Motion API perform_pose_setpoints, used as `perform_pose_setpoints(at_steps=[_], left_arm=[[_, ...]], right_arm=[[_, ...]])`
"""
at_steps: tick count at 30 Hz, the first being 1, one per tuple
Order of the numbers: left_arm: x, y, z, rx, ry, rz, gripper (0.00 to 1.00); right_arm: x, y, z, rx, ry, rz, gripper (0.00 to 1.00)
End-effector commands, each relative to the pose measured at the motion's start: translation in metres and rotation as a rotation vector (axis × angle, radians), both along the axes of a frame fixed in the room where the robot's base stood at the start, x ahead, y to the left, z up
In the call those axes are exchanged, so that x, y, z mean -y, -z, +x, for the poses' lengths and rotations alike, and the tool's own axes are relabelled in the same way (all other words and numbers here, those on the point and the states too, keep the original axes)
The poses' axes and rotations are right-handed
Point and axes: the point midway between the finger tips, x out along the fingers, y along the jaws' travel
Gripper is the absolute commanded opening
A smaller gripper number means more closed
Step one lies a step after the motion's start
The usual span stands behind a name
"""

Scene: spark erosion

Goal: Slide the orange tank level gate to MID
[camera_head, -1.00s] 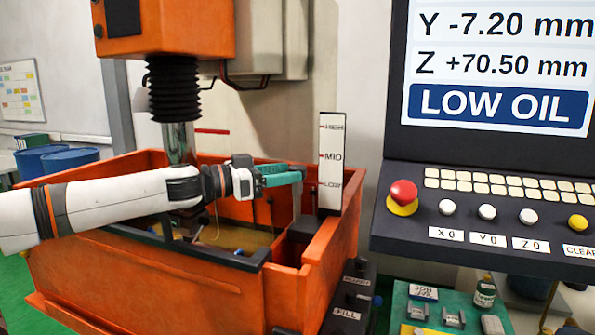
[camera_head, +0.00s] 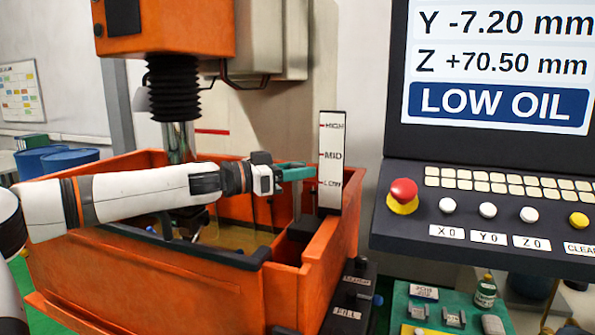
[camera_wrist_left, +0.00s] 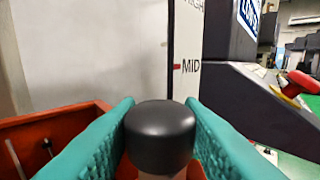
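The black knob (camera_wrist_left: 160,135) on a pale stem fills the middle of the left wrist view. My left gripper (camera_head: 298,172) has teal fingers, one on each side of the knob; both look to touch it. In the head view the gripper is over the right end of the orange tank (camera_head: 160,285), beside the white level scale (camera_head: 332,170). The scale reads HIGH, MID and LOW from top to bottom. The knob is hidden by the fingers in the head view. My right gripper is out of view.
The control console (camera_head: 480,220) with its red stop button stands at the right; its screen (camera_head: 498,105) reads LOW OIL. The black machine column (camera_head: 172,90) hangs over the tank at left. A green table (camera_head: 440,310) with small parts is at lower right.

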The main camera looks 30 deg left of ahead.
Motion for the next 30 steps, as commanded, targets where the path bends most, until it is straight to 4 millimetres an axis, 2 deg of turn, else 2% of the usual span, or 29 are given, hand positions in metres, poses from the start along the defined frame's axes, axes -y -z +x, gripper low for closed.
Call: perform_pose_setpoints(at_steps=[1,5,6,11,22,30], left_arm=[[0.0,0.0,0.0,0.0,-0.001,0.0,0.22],[0.0,0.0,0.0,0.0,-0.001,0.0,0.01],[0.0,0.0,0.0,0.0,-0.001,0.0,0.0],[0.0,-0.005,0.0,0.0,-0.001,0.0,0.0],[0.0,-0.063,0.0,0.003,-0.001,-0.001,0.0],[0.0,-0.062,0.0,0.003,-0.001,-0.002,0.0]], right_arm=[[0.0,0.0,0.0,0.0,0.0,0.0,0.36],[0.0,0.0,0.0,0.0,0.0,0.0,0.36],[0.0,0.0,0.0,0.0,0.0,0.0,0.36],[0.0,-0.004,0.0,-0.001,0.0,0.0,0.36],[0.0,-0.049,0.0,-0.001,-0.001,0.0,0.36],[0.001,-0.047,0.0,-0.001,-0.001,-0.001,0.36]])
